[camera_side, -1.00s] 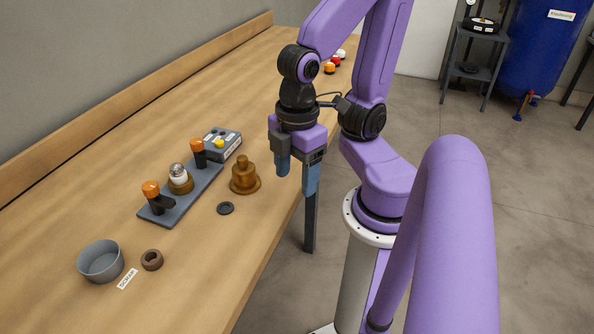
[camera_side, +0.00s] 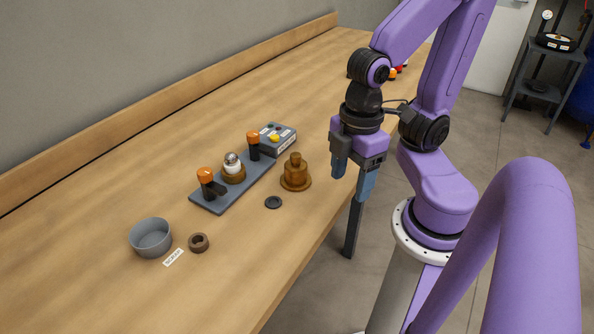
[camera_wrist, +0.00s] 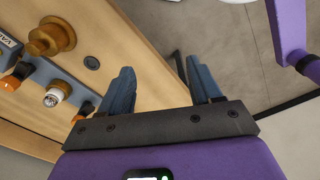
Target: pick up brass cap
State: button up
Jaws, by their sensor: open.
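The brass cap (camera_side: 295,178), a stepped brass piece with a wide flange and a narrow top, stands upright on the wooden bench in the side view. It also shows at the upper left of the wrist view (camera_wrist: 48,38). My gripper (camera_side: 353,180) is open and empty, to the right of the cap near the bench's front edge, and apart from it. In the wrist view its two blue fingers (camera_wrist: 160,68) are spread with nothing between them.
Left of the cap is a grey plate (camera_side: 212,205) with two orange-topped posts and a white-and-brass part (camera_side: 233,168). A grey box (camera_side: 279,138) stands behind. A dark disc (camera_side: 273,202), brown ring (camera_side: 198,242) and grey bowl (camera_side: 150,240) lie nearer the camera.

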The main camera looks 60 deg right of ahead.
jog(key=o, duration=0.7)
jog(key=shift+c, duration=0.2)
jog(key=r+n, duration=0.1)
jog(key=n, duration=0.4)
send_over(296, 167)
jog(key=d, duration=0.1)
notch_tip(296, 167, down, 12)
jog(key=shift+d+r, duration=0.15)
jog(key=shift+r, duration=0.05)
jog(key=shift+w+f, duration=0.2)
jog(key=shift+f, duration=1.2)
jog(key=shift+w+f, duration=0.2)
jog(key=shift+f, duration=1.15)
